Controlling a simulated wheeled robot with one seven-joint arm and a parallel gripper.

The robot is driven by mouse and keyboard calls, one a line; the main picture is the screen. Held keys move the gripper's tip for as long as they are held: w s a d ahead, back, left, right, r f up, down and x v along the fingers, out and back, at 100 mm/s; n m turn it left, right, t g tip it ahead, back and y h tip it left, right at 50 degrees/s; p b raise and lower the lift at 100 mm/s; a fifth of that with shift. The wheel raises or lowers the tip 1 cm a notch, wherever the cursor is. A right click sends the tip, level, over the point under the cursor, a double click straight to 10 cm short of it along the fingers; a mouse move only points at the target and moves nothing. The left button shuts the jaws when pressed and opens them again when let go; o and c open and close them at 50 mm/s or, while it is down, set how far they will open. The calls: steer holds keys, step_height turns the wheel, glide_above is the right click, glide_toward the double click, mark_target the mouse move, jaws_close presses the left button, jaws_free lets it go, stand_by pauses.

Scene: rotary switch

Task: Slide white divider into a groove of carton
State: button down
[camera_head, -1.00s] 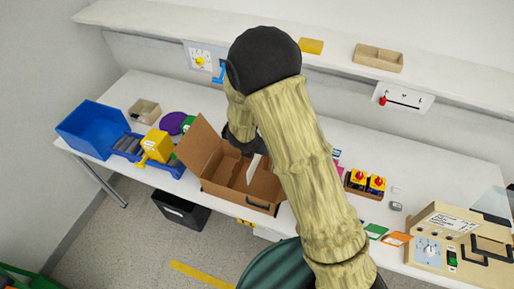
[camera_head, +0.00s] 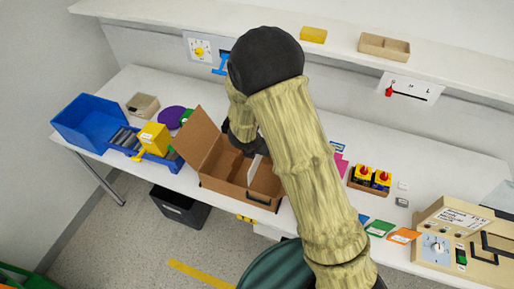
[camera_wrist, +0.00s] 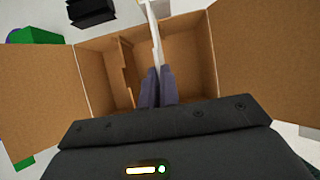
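The open brown carton (camera_head: 222,182) stands on the white table near its front edge, its flap raised at the left. In the wrist view the carton (camera_wrist: 95,72) lies below my gripper, with a brown cardboard partition (camera_wrist: 128,70) inside it. The white divider (camera_head: 254,168) shows as a thin strip in the carton opening. In the wrist view the divider (camera_wrist: 154,30) is edge-on between the fingertips. My gripper (camera_wrist: 156,85) is shut on it, over the carton interior. Whether the divider's lower edge is in a groove cannot be told.
A blue bin (camera_head: 90,122), a yellow box (camera_head: 153,137) on a blue roller stand and a purple disc (camera_head: 171,117) lie left of the carton. Red-yellow buttons (camera_head: 372,176), cards and a beige control panel (camera_head: 455,235) are at the right. A shelf (camera_head: 300,45) runs behind.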

mark_target(257, 161)
steer(key=shift+f+b, duration=2.4)
steer(key=shift+d+f+b, duration=0.1)
steer(key=shift+f+b, duration=0.25)
steer(key=shift+b, duration=0.05)
steer(key=shift+s+f+b, duration=0.1)
steer(key=shift+f+b, duration=0.85)
steer(key=shift+b, duration=0.05)
steer(key=shift+f+b, duration=2.5)
steer(key=shift+b, duration=0.2)
steer(key=c, duration=1.6)
jaws_free()
steer(key=shift+o, duration=0.2)
